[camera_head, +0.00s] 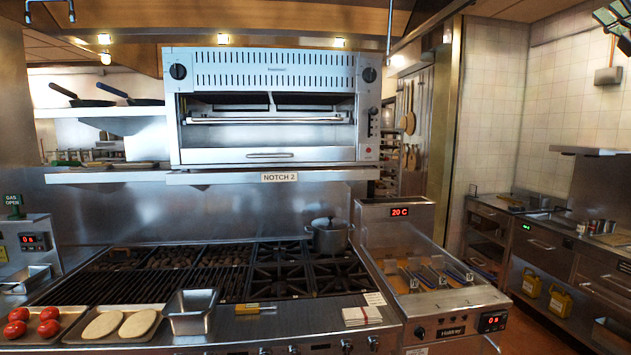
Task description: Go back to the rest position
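Neither of my grippers shows in the head view, so their state and anything in them are hidden. A long steel char grill (190,281) stands in front of me, with black grates on the left and burners (290,279) on the right. A lidded pot (329,236) stands at the back right of the burners. Tomatoes lie on a tray (69,321) at the front left. Two pale flat pieces (120,324) lie on another tray beside it. An empty-looking steel pan (191,311) stands to their right.
A salamander broiler (270,107) hangs above the grill on a shelf (105,176). A fryer (439,290) with baskets stands on the right. A yellow-handled tool (253,308) and a white stack (362,316) lie on the front ledge. Floor shows at far right.

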